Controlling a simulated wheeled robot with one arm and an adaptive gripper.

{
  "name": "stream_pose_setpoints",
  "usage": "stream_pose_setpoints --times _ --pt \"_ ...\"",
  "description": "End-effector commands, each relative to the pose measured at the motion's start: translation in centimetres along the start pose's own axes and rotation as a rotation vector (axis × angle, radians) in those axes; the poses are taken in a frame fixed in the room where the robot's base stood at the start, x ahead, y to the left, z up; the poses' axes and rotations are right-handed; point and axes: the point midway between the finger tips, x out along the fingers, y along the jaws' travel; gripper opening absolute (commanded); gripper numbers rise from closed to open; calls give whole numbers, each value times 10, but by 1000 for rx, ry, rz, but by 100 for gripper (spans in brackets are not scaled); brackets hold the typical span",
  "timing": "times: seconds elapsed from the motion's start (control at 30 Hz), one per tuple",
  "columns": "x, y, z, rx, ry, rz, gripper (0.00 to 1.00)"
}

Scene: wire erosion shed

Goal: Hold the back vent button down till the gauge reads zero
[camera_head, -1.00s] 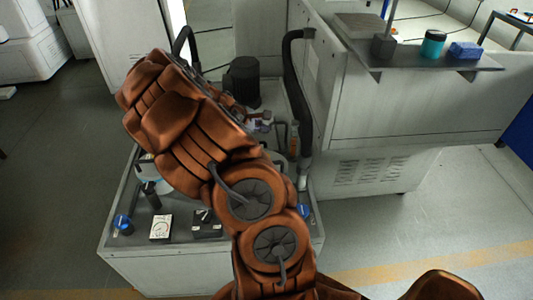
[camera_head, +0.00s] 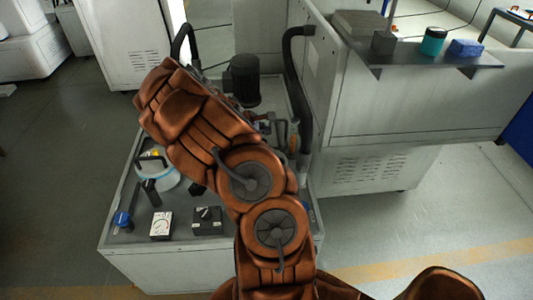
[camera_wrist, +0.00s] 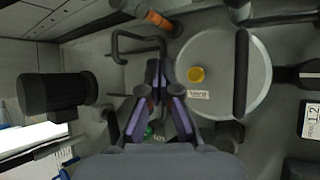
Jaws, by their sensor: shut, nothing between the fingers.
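A round light-grey lid (camera_wrist: 222,88) with a black bar handle (camera_wrist: 241,75) fills the right of the wrist view. A yellow button (camera_wrist: 196,74) stands on its left part beside a small printed label (camera_wrist: 199,94). The lid also shows in the head view (camera_head: 170,179), left of my arm, with the yellow button (camera_head: 155,153) near its back. A white-faced gauge (camera_head: 161,224) is at the front of the cabinet top; its reading is too small to tell. My gripper (camera_wrist: 157,72) is shut and empty, left of the yellow button and apart from it in the picture. My arm hides it in the head view.
A bent dark pipe (camera_wrist: 138,36) runs by the fingertips, and a black motor (camera_wrist: 55,93) stands left. A small green thing (camera_wrist: 148,132) shows between the fingers. A blue-capped valve (camera_head: 122,220) and a black switch box (camera_head: 207,221) flank the gauge. The large machine (camera_head: 390,110) stands right.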

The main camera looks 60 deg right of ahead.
Motion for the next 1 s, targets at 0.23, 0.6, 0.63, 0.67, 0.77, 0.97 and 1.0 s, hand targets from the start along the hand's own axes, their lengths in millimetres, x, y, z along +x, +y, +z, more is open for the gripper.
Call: stream_pose_setpoints --times 0.23,0.6,0.63,0.67,0.77,0.97,1.0 --pt "22 -16 -15 1 1 -2 0" --pt "50 -36 -37 2 2 0 0" --pt "51 -37 -37 2 1 -1 0" --pt "52 -38 -38 2 1 0 0" --pt "53 -39 -39 2 1 0 0" --pt "53 -38 -38 2 1 0 0" --pt "53 -38 -38 2 1 0 0"
